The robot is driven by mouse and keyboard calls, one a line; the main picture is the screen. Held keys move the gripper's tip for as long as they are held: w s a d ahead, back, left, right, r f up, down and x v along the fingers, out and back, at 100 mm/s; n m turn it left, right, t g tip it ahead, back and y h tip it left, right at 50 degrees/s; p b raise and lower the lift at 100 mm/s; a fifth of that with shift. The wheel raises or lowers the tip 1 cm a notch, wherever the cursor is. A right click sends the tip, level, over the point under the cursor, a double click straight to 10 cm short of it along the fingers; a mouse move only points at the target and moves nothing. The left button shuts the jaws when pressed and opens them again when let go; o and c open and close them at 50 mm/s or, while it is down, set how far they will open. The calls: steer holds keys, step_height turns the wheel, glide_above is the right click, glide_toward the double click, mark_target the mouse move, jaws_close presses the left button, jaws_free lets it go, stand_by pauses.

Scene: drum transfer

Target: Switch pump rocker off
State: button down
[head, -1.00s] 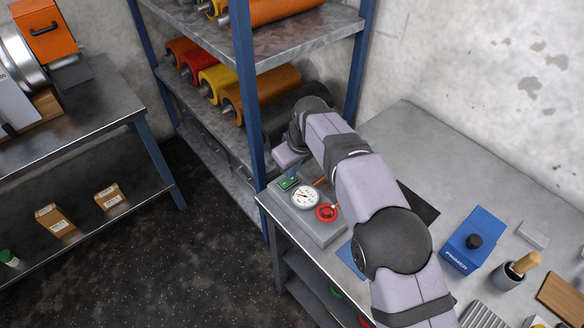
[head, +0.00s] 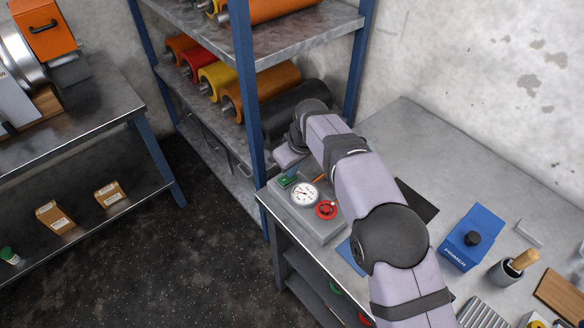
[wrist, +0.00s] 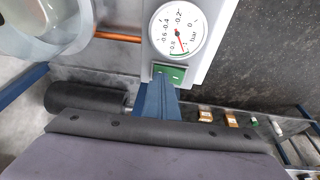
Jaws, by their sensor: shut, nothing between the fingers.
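The pump rocker (head: 287,181) is a small green switch at the left end of a grey panel (head: 315,228) on the bench. In the wrist view the green rocker (wrist: 169,70) shows pale marks and sits just below the round gauge. My gripper (wrist: 163,83) has blue fingers, shut and empty. Their tips overlap the near edge of the rocker in the wrist view; I cannot tell whether they touch it. In the head view my gripper (head: 290,171) is right above the rocker and partly hides it. The white gauge (head: 304,194) has a red needle, left of the red handwheel (head: 326,210).
A blue shelf post (head: 246,90) stands close to the left of my wrist. Coloured rollers (head: 222,83) lie on the shelf. A blue primer container (head: 474,238) and a brush in a pot (head: 508,271) stand on the right of the bench (head: 420,140).

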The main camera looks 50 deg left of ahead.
mark_target(286, 181)
steer(key=shift+s+f, duration=0.15)
steer(key=shift+s, duration=0.65)
steer(key=shift+r, duration=0.3)
steer(key=shift+r+p, duration=0.5)
steer(key=shift+r, duration=0.1)
steer(key=r+p, duration=0.3)
steer(key=shift+s+r, duration=0.2)
steer(key=shift+s, duration=0.1)
steer(key=b+v, duration=0.4)
steer(key=v, duration=0.5)
steer(key=shift+d, duration=0.15)
